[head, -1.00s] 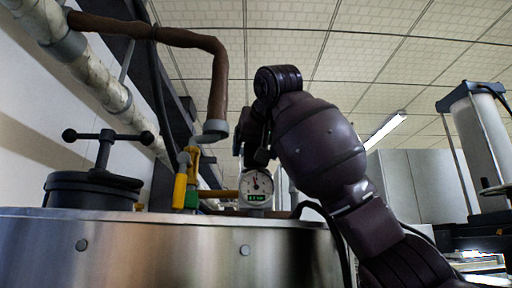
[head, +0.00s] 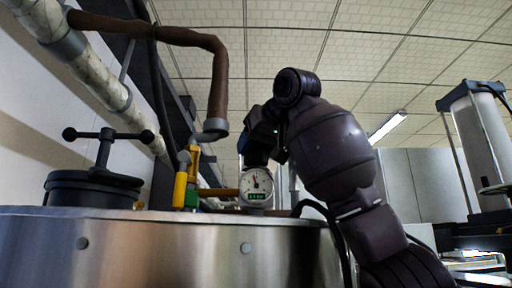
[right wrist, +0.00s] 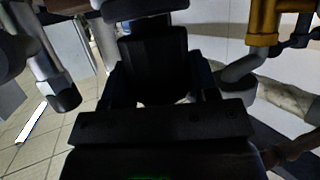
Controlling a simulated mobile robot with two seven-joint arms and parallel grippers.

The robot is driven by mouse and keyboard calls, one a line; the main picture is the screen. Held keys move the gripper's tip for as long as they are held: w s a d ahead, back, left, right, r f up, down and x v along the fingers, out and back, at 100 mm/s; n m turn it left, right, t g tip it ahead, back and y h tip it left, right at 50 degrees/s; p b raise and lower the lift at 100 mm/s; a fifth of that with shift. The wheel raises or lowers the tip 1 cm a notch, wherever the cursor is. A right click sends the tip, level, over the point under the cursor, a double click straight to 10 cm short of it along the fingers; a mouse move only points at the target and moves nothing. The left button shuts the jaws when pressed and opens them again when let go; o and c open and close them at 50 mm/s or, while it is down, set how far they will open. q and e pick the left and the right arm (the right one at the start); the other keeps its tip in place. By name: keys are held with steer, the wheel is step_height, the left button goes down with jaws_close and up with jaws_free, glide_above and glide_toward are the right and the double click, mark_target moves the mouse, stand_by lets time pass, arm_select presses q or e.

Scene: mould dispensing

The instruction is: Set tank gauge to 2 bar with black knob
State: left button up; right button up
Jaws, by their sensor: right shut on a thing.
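The tank gauge (head: 256,187) is a round white dial with a dark needle and a small green display, on top of the steel tank (head: 150,245). Its needle points up and slightly left; the display digits are too small to read. My right gripper (head: 257,158) is just above and behind the gauge. In the right wrist view my right gripper (right wrist: 152,88) is shut on the black knob (right wrist: 153,65), which sits between its two dark fingers. The knob cannot be told apart from the dark gripper in the head view. My left gripper is not in view.
A yellow-handled valve (head: 181,188) stands left of the gauge, under a brown pipe (head: 218,85). A black clamp lid (head: 95,180) is on the tank's left. A black hose (head: 335,225) runs beside my right arm. A white cylinder (head: 480,135) stands at the far right.

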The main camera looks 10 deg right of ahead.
steer(key=shift+r+n+g+y+p, duration=0.1)
steer(key=shift+n+g+y+p, duration=0.8)
steer(key=shift+n+y, duration=1.35)
steer(key=shift+g, duration=0.3)
steer(key=o, duration=0.9)
steer(key=shift+s+d, duration=0.1)
steer(key=b+v, duration=0.2)
steer(key=v, duration=0.8)
steer(key=shift+s+d+b, duration=0.25)
steer(key=shift+b, duration=0.15)
